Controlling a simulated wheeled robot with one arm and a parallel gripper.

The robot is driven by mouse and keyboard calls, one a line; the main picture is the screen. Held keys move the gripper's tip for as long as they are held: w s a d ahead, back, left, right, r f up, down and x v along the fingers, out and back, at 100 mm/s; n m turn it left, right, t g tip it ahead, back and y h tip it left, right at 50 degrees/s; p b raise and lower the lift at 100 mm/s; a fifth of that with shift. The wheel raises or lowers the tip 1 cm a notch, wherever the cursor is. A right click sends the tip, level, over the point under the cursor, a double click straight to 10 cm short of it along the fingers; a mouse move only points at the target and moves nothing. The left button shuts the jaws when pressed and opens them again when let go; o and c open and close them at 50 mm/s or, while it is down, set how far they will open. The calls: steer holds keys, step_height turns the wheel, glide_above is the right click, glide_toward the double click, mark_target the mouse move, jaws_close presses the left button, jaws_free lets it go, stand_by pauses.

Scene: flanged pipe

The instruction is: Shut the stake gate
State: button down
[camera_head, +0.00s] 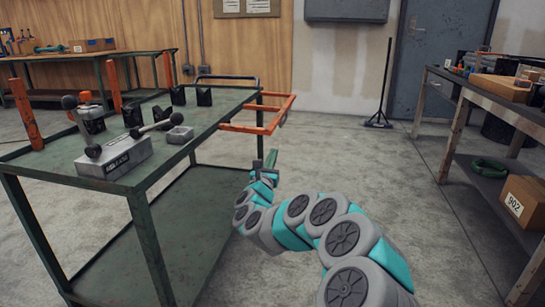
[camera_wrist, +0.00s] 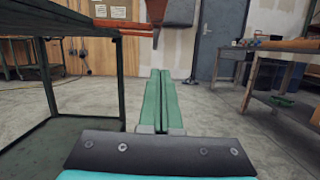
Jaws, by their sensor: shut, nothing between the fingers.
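An orange bar frame, which looks like the stake gate (camera_head: 245,128), sticks out from the right side of the green table (camera_head: 215,115) and stands open over the floor. In the wrist view, orange bars (camera_wrist: 123,31) show at the top, above and a little left of my fingertips. My gripper (camera_head: 270,158) is in front of and below the gate's near bar, beside the table's right edge. Its green fingers (camera_wrist: 160,85) are shut with nothing between them, apart from the gate as far as I can tell.
Orange stakes (camera_head: 26,115), black V-blocks (camera_head: 204,97) and a grey block with a ball-ended lever (camera_head: 113,157) stand on the green table. A black stand (camera_head: 379,119) is on the floor behind. A workbench (camera_head: 470,90) is at right. The floor between is clear.

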steer(key=w+d+r+p, duration=0.1)
steer(key=w+d+r, duration=0.1)
steer(key=w+r, duration=0.3)
steer(key=shift+w+r, duration=0.35)
steer(key=shift+w, duration=0.35)
steer(key=shift+d+r, duration=0.1)
steer(key=shift+d, duration=0.05)
